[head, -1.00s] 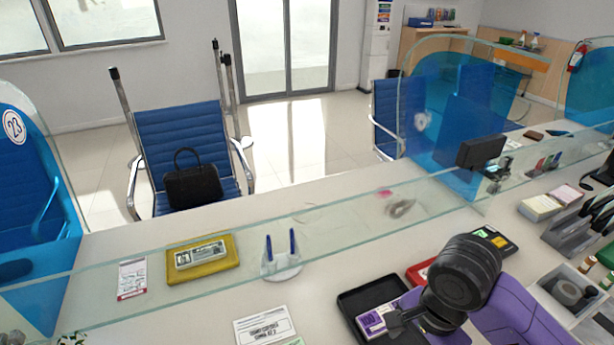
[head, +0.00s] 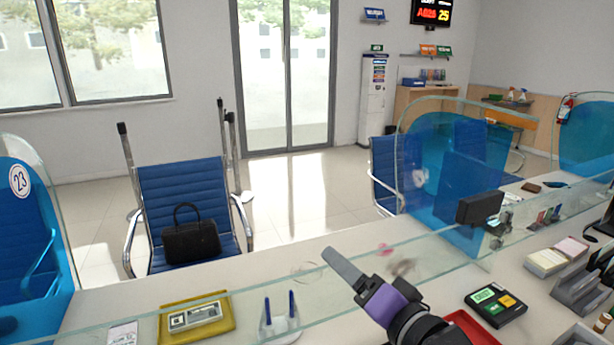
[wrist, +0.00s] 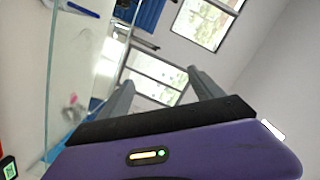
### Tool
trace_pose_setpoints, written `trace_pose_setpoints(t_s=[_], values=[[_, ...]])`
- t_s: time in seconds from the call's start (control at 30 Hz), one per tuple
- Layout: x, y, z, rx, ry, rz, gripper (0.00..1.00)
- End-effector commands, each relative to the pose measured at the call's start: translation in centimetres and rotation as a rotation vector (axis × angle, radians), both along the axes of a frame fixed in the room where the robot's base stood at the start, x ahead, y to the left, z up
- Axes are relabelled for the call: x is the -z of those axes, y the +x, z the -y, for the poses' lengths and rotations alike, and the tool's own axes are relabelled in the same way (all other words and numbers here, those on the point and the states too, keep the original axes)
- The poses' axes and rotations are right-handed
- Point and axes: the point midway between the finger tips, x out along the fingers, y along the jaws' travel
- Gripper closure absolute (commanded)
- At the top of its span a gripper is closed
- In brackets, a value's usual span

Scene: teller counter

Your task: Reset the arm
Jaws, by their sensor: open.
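My gripper (head: 345,270) is raised above the counter near the glass screen in the head view. It points up and to the left, and only its side shows there. In the wrist view my gripper (wrist: 160,92) has its two grey fingers apart, with nothing between them. Behind the fingers are windows and a wall. My purple and black wrist shows below the fingers.
A glass screen (head: 230,312) runs along the counter. Nearby are a yellow tray (head: 222,328), a pen stand (head: 279,327), a red tray (head: 470,328) and a black calculator-like device (head: 495,306). A small monitor (head: 480,208) stands at right. A blue chair (head: 180,180) holds a black bag (head: 190,238).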

Motion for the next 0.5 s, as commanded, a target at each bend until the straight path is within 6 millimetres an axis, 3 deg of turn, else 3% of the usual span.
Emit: trace_pose_setpoints(t_s=[0.1,0.2,0.37,0.5], values=[[-1.7,-1.2,1.1,0.091,0.025,0.155,0.24],[-2.2,-2.7,2.9,0.19,0.013,0.255,0.24],[-1.0,-6.1,5.8,0.354,-0.053,0.35,0.24],[1.1,-10.1,8.2,0.484,-0.154,0.383,0.24]])
